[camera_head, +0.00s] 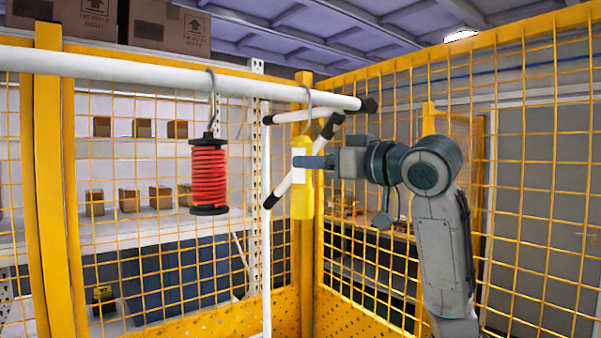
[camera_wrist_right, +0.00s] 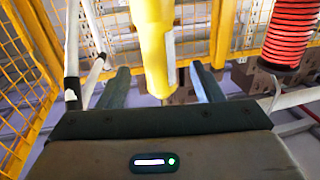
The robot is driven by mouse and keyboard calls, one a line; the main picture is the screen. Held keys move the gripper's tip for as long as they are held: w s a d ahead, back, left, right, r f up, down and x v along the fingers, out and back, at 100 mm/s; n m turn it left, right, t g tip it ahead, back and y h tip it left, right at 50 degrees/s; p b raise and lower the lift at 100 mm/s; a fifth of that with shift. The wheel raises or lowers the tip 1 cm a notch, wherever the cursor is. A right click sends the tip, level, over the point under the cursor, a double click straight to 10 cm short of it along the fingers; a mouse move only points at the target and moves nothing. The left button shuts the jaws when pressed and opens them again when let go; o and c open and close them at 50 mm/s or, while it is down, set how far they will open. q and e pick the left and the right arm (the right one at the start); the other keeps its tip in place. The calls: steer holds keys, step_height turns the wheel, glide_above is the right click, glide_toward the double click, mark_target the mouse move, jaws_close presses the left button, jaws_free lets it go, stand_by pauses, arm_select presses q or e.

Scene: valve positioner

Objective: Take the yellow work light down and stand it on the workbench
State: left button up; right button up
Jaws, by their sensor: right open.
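The yellow work light (camera_head: 302,201) hangs upright by a hook from a white horizontal rail (camera_head: 180,77). My right gripper (camera_head: 314,162) is at its upper part, coming in from the right. In the right wrist view the yellow work light (camera_wrist_right: 156,55) stands between the two spread fingers of my right gripper (camera_wrist_right: 160,88), with a gap on both sides. The jaws are open and not closed on it. My left gripper is not in view. I cannot clearly pick out the workbench.
A red cable reel (camera_head: 208,176) hangs from the same rail to the left and shows in the right wrist view (camera_wrist_right: 289,30). White tubes cross close to the light. Yellow mesh fencing (camera_head: 540,160) surrounds the area, with shelves of small brown boxes (camera_head: 160,198) behind it.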

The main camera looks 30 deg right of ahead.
mark_target(304, 186)
steer(key=p+x, duration=0.3)
steer(key=x, duration=0.1)
steer(key=shift+r, duration=0.1)
steer(key=shift+w, duration=0.45)
steer(key=shift+s, duration=0.2)
steer(key=c, duration=1.2)
